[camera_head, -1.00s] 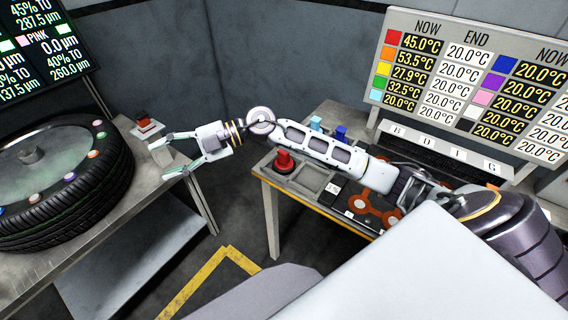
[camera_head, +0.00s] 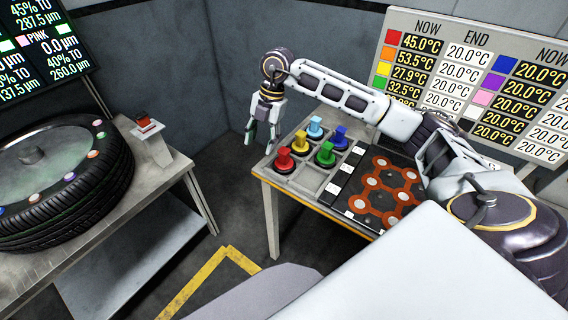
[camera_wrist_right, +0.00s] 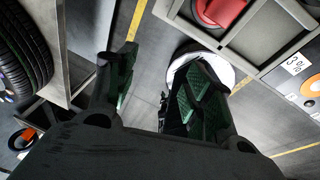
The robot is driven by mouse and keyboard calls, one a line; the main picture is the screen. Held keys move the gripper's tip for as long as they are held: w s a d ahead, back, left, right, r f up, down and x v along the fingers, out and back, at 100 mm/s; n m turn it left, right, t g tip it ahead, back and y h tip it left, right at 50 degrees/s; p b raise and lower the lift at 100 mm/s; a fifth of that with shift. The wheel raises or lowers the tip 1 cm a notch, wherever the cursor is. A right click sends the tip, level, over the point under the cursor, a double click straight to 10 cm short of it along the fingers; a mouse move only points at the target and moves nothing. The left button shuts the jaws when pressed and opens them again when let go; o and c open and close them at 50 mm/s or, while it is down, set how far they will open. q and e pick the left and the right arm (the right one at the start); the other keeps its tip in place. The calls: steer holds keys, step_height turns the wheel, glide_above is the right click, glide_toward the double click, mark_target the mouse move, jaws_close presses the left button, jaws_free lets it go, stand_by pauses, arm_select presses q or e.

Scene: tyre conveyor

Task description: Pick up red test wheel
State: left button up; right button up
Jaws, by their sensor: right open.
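The red test wheel (camera_head: 284,160) stands upright in the front left compartment of a grey rack on the right table. It also shows at the top of the right wrist view (camera_wrist_right: 222,8), partly cut off by the frame edge. My right gripper (camera_head: 261,142) points down beyond the table's left edge, left of and behind the red wheel, apart from it. In the right wrist view its two fingers (camera_wrist_right: 160,70) are spread with nothing between them but floor. My left gripper is out of view.
Yellow (camera_head: 300,142), blue (camera_head: 340,138), green (camera_head: 325,154) and light blue (camera_head: 315,127) wheels stand close to the red one. A black board with orange hexagons (camera_head: 383,188) lies to the right. A large tyre (camera_head: 105,185) lies on the left table (camera_head: 165,180).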

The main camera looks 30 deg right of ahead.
mark_target(285, 151)
steer(key=d+r+m+h, duration=0.2)
steer(key=d+h, duration=0.1)
steer(key=d, duration=0.5)
steer(key=shift+s+d, duration=0.15)
step_height(285, 151, down, 8)
steer(key=shift+r+p, duration=0.15)
steer(key=shift+p, duration=0.2)
steer(key=shift+f, duration=0.35)
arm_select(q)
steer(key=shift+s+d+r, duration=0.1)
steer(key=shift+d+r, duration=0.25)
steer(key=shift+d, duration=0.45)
arm_select(e)
steer(key=shift+f, duration=0.15)
